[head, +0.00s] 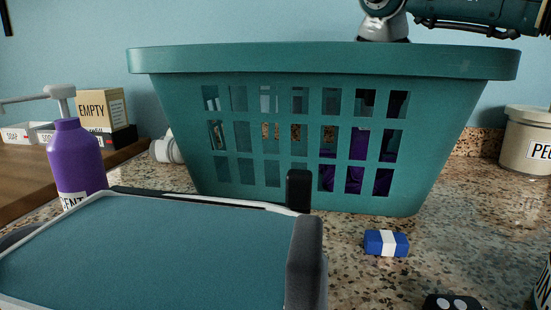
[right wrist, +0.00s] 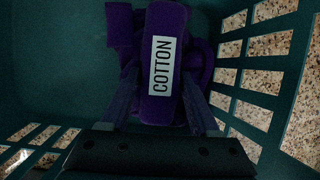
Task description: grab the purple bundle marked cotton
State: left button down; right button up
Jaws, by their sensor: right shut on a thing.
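The purple bundle marked COTTON (right wrist: 165,22) lies inside the teal laundry basket (head: 300,62), its white label facing up in the right wrist view. Parts of purple cloth also show through the basket's slots in the head view (head: 357,145). My right gripper (right wrist: 160,78) reaches down into the basket and is shut on the bundle, with a finger on each side of it. In the head view the basket's front wall hides that gripper; only my right arm shows above the rim.
A purple bottle (head: 78,165) stands left of the basket. A blue and white block (head: 386,243) lies on the speckled counter in front. A beige tub (head: 527,140) stands at right. The EMPTY box (head: 101,108) is behind left.

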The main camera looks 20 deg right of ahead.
grip_shut()
jog(key=shift+r, duration=0.15)
